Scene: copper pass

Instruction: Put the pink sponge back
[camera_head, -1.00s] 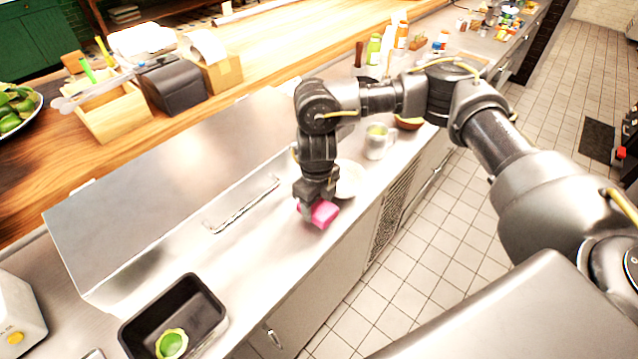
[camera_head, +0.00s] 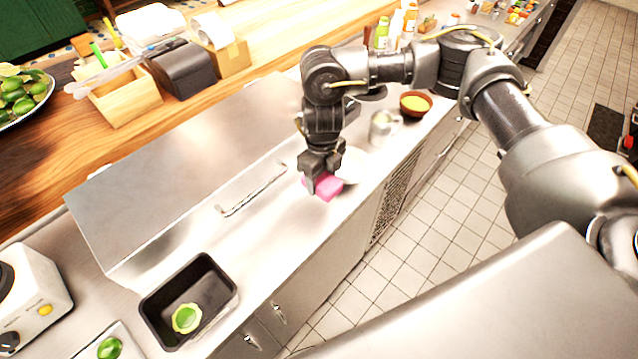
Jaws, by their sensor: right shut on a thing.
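The pink sponge (camera_head: 328,188) is between the fingers of my right gripper (camera_head: 318,182), just above or at the steel counter (camera_head: 262,226); I cannot tell whether it touches the counter. The gripper points down and is shut on the sponge, hiding its left part. A white plate (camera_head: 352,166) lies right behind the gripper, partly hidden by it. My left gripper is not in view.
A metal mug (camera_head: 383,128) and a brown bowl with yellow contents (camera_head: 415,103) stand beyond the plate. A black tub (camera_head: 160,315) sits at the front left. A steel box with a handle (camera_head: 180,170) lines the counter's back. The counter between tub and gripper is clear.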

